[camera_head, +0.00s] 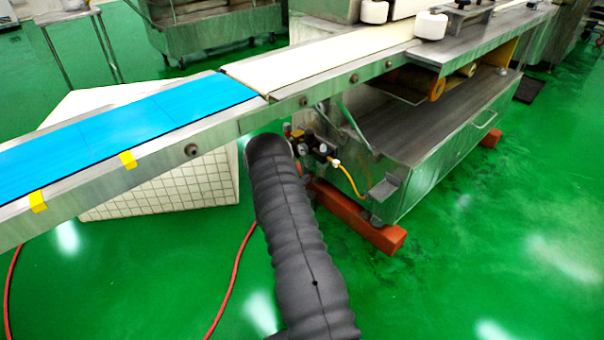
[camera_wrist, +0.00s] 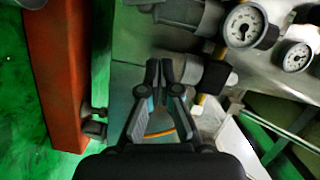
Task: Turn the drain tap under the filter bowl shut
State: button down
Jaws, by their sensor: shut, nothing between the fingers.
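My gripper (camera_wrist: 159,66) is shut and empty in the wrist view, its two dark fingertips together. In the head view the air unit (camera_head: 318,147) shows small beside my dark sleeved arm, which hides my gripper.
Two round gauges (camera_wrist: 243,26) sit right of the bowls. A yellow hose (camera_head: 350,180) hangs from the unit. The steel machine frame (camera_head: 408,165) and an orange beam (camera_head: 358,222) are close by. The blue belt (camera_head: 120,120) runs above. Green floor is open at right.

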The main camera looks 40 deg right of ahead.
aim_at(307, 168)
jog(key=w+d, duration=0.1)
jog(key=w, duration=0.1)
jog(key=w+d+f, duration=0.1)
jog(key=w+d, duration=0.1)
jog(key=shift+d, duration=0.1)
jog(key=shift+w+f+b, duration=0.15)
jog(key=shift+w+b, duration=0.15)
jog(key=shift+w, duration=0.2)
jog(key=shift+w, duration=0.1)
